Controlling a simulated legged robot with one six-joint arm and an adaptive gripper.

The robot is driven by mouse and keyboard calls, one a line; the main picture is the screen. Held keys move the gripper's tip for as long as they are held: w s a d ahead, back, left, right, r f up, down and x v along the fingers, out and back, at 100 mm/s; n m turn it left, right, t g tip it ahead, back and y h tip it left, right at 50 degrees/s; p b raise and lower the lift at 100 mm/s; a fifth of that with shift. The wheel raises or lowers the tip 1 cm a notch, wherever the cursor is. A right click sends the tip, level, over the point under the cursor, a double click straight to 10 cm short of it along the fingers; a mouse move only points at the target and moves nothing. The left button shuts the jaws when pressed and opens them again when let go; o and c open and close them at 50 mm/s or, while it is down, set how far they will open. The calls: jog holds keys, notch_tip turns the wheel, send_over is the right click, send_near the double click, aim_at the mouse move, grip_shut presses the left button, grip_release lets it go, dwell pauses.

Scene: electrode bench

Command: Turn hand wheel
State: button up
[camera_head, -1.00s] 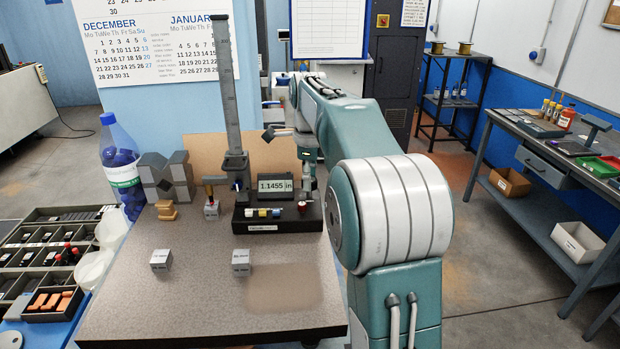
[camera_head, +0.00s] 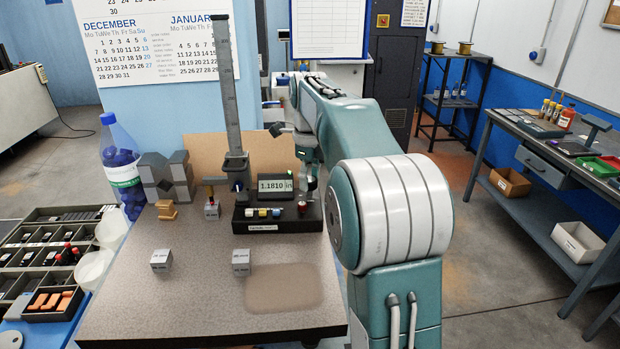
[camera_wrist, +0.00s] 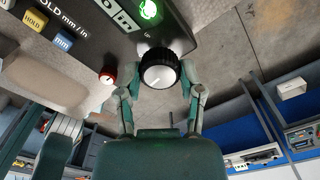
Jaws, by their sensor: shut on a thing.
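The hand wheel (camera_wrist: 162,68) is a black knurled knob with a white face and a line mark, at the top centre of the wrist view. It sits on the side of the height gauge's dark base (camera_head: 290,224), which stands at the back of the granite plate. My gripper (camera_wrist: 158,78) has one finger on each side of the knob and is shut on it. In the head view my gripper is small and partly hidden, and I cannot make out the wheel clearly. The gauge display (camera_head: 274,187) reads 1.1810 in.
The gauge's tall column (camera_head: 226,95) rises left of my arm. Two small steel blocks stand on the granite plate (camera_head: 190,310), one at the left (camera_head: 161,260) and one nearer the middle (camera_head: 241,262). A water bottle (camera_head: 121,170) stands at the plate's left edge.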

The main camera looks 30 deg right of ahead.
jog(key=shift+a+f, duration=0.1)
jog(key=shift+f, duration=0.05)
jog(key=o, duration=1.2)
jog(key=shift+w, duration=0.15)
jog(key=shift+c, duration=0.2)
notch_tip(320, 180, up, 12)
